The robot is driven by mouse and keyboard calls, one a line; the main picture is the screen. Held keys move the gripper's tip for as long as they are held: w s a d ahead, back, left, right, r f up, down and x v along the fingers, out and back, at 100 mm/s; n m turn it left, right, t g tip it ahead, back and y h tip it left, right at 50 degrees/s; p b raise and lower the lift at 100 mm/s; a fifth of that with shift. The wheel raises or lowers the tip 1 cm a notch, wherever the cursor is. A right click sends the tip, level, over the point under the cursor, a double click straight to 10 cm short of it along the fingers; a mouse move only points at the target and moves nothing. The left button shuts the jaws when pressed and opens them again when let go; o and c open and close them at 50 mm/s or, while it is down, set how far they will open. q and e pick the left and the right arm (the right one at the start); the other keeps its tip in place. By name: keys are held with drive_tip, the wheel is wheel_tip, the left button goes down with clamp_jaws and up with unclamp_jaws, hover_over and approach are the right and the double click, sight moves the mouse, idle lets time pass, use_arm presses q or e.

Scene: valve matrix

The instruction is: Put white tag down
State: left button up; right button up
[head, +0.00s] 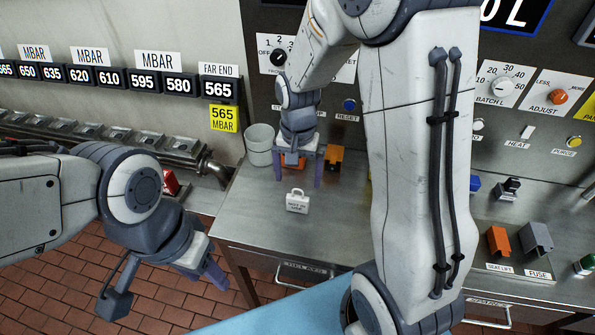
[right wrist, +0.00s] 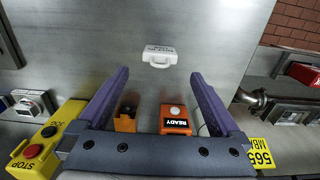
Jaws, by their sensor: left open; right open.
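The white tag (head: 297,201), a small lock-shaped piece with a loop handle and dark print, is on the bare steel bench (head: 250,220) near its front left. My right gripper (head: 298,182) points down just behind it, open, with nothing between its purple fingers. In the right wrist view the tag (right wrist: 159,58) is just beyond the open fingertips (right wrist: 159,75), apart from both. My left gripper (head: 165,288) is open and empty, off the bench's left front over the brick floor.
An orange READY block (right wrist: 175,119) and an orange-and-black block (head: 334,157) stand behind the tag. A grey bucket (head: 259,144) is at the back left. Bench around the tag is clear. Orange and grey covers (head: 536,238) are at right.

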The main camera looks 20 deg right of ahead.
drive_tip(key=shift+r, duration=0.5)
drive_tip(key=s+a+r+n, duration=0.3)
drive_tip(key=s+a+n, duration=0.3)
drive_tip(key=s, duration=0.4)
drive_tip(key=s+a+r+n+y, duration=0.1)
drive_tip(key=s+a+r+n, duration=0.3)
drive_tip(key=s+a+n, duration=0.3)
drive_tip(key=s+n, duration=0.1)
drive_tip(key=s, duration=0.2)
drive_tip(key=shift+w, duration=0.1)
